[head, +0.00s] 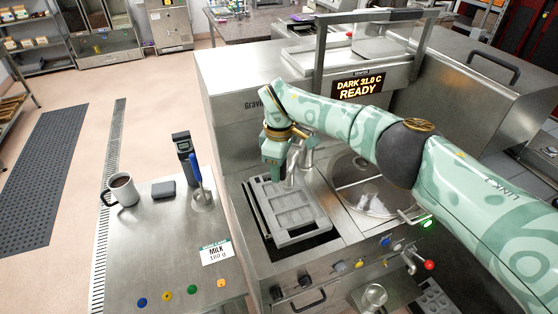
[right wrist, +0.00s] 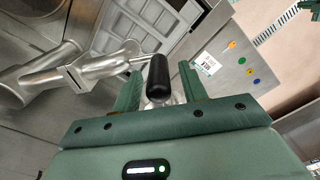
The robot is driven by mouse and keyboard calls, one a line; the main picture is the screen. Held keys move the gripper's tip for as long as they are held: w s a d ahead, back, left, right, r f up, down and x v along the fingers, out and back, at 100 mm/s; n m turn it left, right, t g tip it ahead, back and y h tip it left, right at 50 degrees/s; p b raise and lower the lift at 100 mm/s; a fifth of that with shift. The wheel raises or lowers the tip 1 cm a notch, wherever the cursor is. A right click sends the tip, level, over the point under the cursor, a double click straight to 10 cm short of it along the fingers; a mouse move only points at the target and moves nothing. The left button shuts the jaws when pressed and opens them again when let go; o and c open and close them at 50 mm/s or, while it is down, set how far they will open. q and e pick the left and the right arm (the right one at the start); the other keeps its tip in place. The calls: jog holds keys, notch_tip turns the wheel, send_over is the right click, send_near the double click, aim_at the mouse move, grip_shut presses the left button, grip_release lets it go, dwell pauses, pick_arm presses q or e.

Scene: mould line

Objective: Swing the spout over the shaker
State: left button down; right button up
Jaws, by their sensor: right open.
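The metal spout (head: 306,162) stands partly behind my right gripper on the machine top. Its steel pipe (right wrist: 75,72) fills the left of the right wrist view. A black handle grip (right wrist: 158,76) on a steel rod sits between the fingers of my right gripper (head: 279,169), which is open around it. I cannot tell whether a finger touches it. The shaker (head: 256,207) is the recessed bed at the front left of the machine, with a grey mould (head: 288,228) on it. The mould also shows in the right wrist view (right wrist: 130,25). My left gripper is not in view.
A round steel bowl (head: 362,200) lies right of the shaker, under my right arm. The display (head: 358,86) reads "DARK 31.0 C READY". A side table (head: 165,250) at left holds a mug (head: 122,189), a dark block (head: 163,189) and a milk card (head: 216,252).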

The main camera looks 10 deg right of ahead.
notch_tip(320, 180, up, 16)
jog(key=b, duration=0.2)
jog(key=shift+r, duration=0.15)
jog(key=shift+a, duration=0.1)
